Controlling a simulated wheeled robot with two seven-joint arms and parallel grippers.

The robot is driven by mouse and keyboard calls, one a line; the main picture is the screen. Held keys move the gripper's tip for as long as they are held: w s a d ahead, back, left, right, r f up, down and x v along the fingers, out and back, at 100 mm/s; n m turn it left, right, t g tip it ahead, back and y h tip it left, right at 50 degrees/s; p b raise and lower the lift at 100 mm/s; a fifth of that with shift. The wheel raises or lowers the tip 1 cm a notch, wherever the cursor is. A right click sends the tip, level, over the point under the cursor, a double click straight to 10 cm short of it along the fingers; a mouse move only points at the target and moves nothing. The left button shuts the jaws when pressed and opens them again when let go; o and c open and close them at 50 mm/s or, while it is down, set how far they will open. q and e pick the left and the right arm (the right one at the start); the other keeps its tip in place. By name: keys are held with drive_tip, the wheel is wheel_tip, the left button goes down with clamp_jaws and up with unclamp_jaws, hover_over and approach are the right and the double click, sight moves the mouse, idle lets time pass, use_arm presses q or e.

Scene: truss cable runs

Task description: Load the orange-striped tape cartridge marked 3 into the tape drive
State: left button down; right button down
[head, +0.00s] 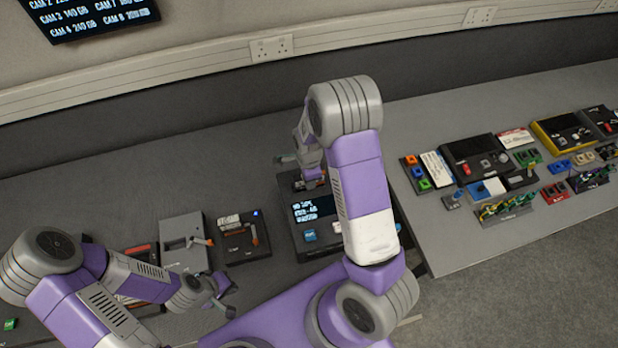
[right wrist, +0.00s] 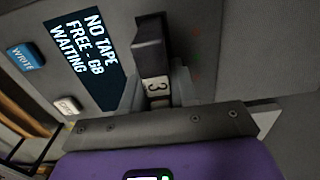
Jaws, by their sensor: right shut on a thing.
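The tape drive (head: 322,232) is a dark unit on the desk in front of me. In the right wrist view its screen (right wrist: 87,47) reads "NO TAPE FREE - GB WAITING". My right gripper (right wrist: 157,92) is shut on a dark tape cartridge (right wrist: 151,45) with a pale label marked 3. No orange stripe can be made out on it. The cartridge is over the drive's face beside the screen; I cannot tell whether it touches a slot. In the head view my right arm partly covers the drive. My left gripper (head: 226,297) is empty, its fingers apart, left of the drive.
The desk at right (head: 470,240) holds several devices, connectors and cables. The drive has a blue WRITE button (right wrist: 25,56) and a white button (right wrist: 68,106).

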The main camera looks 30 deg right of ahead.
use_arm(q)
drive_tip(key=shift+f+b, duration=0.55)
use_arm(e)
drive_tip(key=shift+f, duration=0.7)
drive_tip(key=shift+c, duration=2.4)
unclamp_jaws()
